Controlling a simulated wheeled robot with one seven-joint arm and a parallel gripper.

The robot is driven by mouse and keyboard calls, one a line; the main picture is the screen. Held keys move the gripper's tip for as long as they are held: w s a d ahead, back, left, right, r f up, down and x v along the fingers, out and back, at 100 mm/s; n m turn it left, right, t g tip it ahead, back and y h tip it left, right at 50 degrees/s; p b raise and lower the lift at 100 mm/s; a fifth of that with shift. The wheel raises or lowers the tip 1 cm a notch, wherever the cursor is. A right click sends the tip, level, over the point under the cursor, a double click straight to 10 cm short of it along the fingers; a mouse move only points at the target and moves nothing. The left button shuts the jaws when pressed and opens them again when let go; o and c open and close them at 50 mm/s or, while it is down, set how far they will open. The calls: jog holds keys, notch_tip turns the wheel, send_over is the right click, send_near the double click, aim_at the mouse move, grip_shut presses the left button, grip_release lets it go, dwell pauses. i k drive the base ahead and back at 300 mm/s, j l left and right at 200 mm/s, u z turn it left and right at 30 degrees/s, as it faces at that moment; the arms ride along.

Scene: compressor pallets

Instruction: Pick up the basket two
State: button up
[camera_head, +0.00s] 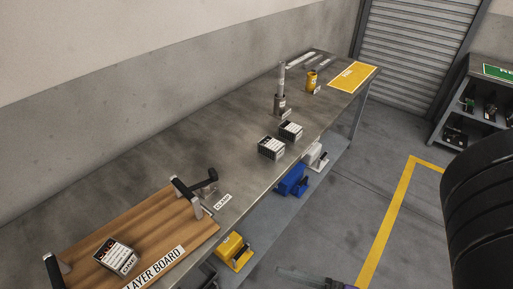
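Two small dark baskets with white-lined labels stand close together on the grey workbench (140,170), near its front edge. One basket (270,148) is nearer, the other (291,131) just behind it to the right. Their labels are too small to read, so I cannot tell which is basket two. A third, similar basket (115,257) sits on the wooden layer board (155,235) at the lower left; its label seems to read "ONE". A large black ribbed shape at the right edge is probably part of my arm.
A black-handled clamp (196,190) stands at the board's right end. Behind the baskets are an upright metal cylinder (281,85), a yellow canister (311,80) and a yellow panel (352,76). Blue (292,180) and yellow (234,251) items lie below the bench. A shelf (470,115) stands right.

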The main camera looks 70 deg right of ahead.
aim_at(271, 149)
jog(key=z, duration=1.25)
